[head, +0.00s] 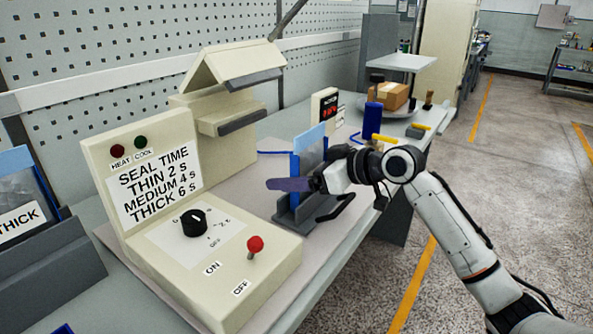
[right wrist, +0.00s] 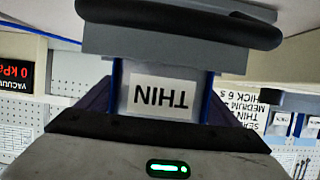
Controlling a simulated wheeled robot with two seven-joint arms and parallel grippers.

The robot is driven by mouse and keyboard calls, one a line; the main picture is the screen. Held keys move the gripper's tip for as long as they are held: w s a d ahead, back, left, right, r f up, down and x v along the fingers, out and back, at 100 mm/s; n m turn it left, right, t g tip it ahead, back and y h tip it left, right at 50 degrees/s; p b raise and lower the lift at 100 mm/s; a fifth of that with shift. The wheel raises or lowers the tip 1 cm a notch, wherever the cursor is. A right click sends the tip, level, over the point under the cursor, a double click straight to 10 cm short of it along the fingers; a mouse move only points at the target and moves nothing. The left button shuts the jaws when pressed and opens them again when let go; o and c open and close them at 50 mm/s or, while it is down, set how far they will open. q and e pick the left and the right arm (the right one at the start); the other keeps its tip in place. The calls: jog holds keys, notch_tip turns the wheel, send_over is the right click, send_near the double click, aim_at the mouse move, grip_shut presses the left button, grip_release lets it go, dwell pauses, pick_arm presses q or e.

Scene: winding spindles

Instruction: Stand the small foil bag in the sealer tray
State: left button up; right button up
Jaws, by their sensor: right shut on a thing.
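A flat purple bag (head: 288,184), which looks like the small foil bag, is in my right gripper (head: 320,187) and sticks out to the left of it. In the right wrist view, purple parts of the bag (right wrist: 95,100) show on both sides behind the gripper; its middle is hidden. The gripper is beside a blue-edged rack (head: 311,140) with a grey base; its THIN label (right wrist: 161,98) appears upside down in the right wrist view. I cannot tell whether bag and rack touch. The cream sealer (head: 225,125) stands back left; I cannot pick out its tray. My left gripper is out of view.
A control box (head: 215,250) with a dial and red lever is at the front. A THICK rack (head: 45,245) stands at the left. A vacuum display (head: 325,108), a blue cylinder (head: 372,122) and a cardboard box (head: 393,96) are farther back. The floor at right is open.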

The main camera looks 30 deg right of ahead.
jog(key=shift+f, duration=0.4)
jog(key=o, duration=0.9)
jog(key=shift+r, duration=0.1)
jog(key=shift+o, duration=0.2)
jog(key=shift+s+d, duration=0.15)
jog(key=shift+s, duration=0.1)
jog(key=v, duration=0.9)
jog(key=shift+s+r+b, duration=0.25)
jog(key=shift+s+b, duration=0.1)
jog(key=shift+b, duration=0.05)
jog(key=shift+d, duration=0.1)
